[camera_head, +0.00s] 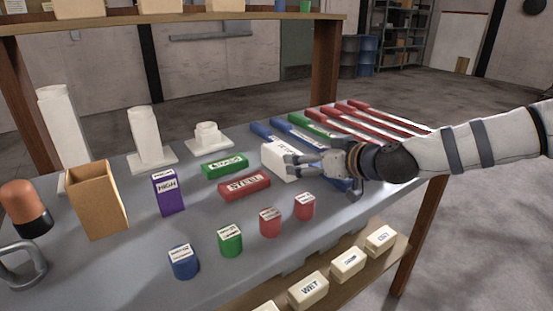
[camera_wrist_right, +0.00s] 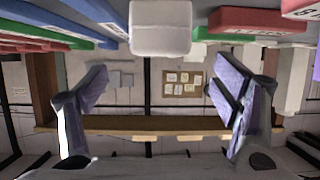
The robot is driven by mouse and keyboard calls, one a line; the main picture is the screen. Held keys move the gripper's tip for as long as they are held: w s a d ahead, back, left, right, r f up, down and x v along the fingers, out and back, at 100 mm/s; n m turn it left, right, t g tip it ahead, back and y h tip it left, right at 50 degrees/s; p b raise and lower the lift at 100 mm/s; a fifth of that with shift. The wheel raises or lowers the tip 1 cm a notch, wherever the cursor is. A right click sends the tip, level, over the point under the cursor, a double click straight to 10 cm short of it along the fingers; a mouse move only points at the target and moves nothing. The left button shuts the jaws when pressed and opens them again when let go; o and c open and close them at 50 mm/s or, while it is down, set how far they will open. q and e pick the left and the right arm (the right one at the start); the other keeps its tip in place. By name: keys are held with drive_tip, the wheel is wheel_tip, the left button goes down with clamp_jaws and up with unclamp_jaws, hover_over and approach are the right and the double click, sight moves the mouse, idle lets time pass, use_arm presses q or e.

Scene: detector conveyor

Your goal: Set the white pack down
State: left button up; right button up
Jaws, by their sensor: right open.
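The white pack (camera_head: 277,162) rests on the grey table, just left of the blue bars and behind the red "STEEL" block. Black print shows on its top. My right gripper (camera_head: 312,166) reaches in from the right, at the pack's right side, and partly covers it. In the right wrist view, the pack (camera_wrist_right: 160,28) is at the top centre and the open fingers (camera_wrist_right: 155,88) are spread wide, with nothing between them. My left gripper is in no view.
A green block (camera_head: 225,164) and the red "STEEL" block (camera_head: 244,186) lie left of the pack. Blue, green and red bars (camera_head: 345,130) lie behind and right.

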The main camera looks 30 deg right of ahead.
sight(272, 153)
drive_tip(key=shift+w+f, duration=0.35)
drive_tip(key=shift+w, duration=0.1)
drive_tip(key=x, duration=0.3)
drive_tip(key=shift+s+f+b, duration=0.1)
drive_tip(key=shift+f+b, duration=0.25)
drive_tip(key=shift+b, duration=0.05)
drive_tip(key=b+x, duration=0.2)
drive_tip(key=x, duration=0.4)
drive_tip(key=shift+s+f+b, duration=0.1)
drive_tip(key=shift+f+b, duration=0.05)
drive_tip(key=shift+b, duration=0.2)
drive_tip(key=shift+r, duration=0.45)
drive_tip(key=c, duration=1.5)
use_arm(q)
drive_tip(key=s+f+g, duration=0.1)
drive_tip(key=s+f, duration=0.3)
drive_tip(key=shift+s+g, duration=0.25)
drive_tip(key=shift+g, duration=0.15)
use_arm(e)
drive_tip(key=shift+c, duration=0.4)
drive_tip(key=shift+r, duration=0.1)
